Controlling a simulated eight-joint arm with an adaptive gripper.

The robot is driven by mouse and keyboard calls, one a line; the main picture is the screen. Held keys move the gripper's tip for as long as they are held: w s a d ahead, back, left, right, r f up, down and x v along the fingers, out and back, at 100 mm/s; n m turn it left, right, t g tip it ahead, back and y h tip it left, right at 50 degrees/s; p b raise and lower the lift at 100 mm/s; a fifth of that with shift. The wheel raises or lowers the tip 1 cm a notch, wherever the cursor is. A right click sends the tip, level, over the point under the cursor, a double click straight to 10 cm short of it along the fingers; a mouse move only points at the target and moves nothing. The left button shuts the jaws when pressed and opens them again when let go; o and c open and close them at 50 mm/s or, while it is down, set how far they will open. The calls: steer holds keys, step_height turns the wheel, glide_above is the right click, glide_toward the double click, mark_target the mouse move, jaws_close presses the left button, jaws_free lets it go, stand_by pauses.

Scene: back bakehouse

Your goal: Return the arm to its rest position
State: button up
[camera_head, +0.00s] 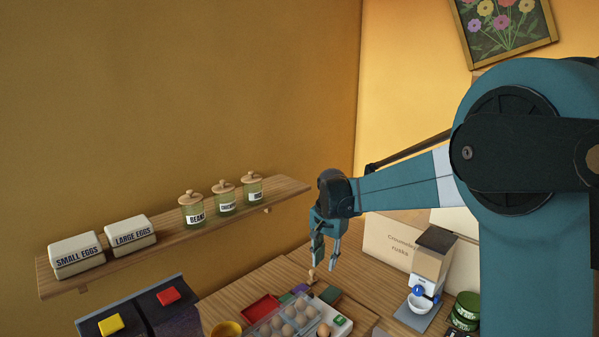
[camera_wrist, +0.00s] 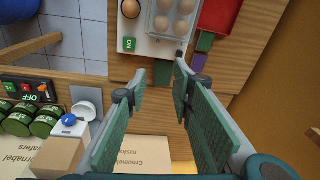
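My gripper (camera_head: 325,262) hangs from my teal arm above the wooden counter, fingers pointing down. In the wrist view, the two green-padded fingers of my gripper (camera_wrist: 161,70) stand apart with nothing between them.
An egg tray (camera_head: 285,322), a red tray (camera_head: 260,309) and an egg (camera_head: 323,329) on the white device are below. A dispenser (camera_head: 432,258), green tins (camera_head: 466,308) and a rusks box (camera_head: 388,246) stand right. A shelf (camera_head: 165,242) with jars is left.

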steer(key=s+d+r+n+t, duration=0.15)
steer(key=s+d+r, duration=0.3)
steer(key=s, duration=0.55)
steer(key=s+d+r+n+t, duration=0.1)
steer(key=s+d+r+n, duration=0.15)
steer(key=s+r, duration=0.45)
steer(key=s+d+f+n+t, duration=0.1)
steer(key=s+d+f, duration=0.2)
steer(key=s, duration=0.9)
steer(key=s+d+f+n+t+b, duration=0.1)
steer(key=s+d+f+n+t, duration=0.1)
steer(key=s, duration=1)
steer(key=shift+d+f, duration=0.6)
steer(key=shift+f, duration=0.05)
steer(key=shift+c, duration=0.6)
stand_by(2.1)
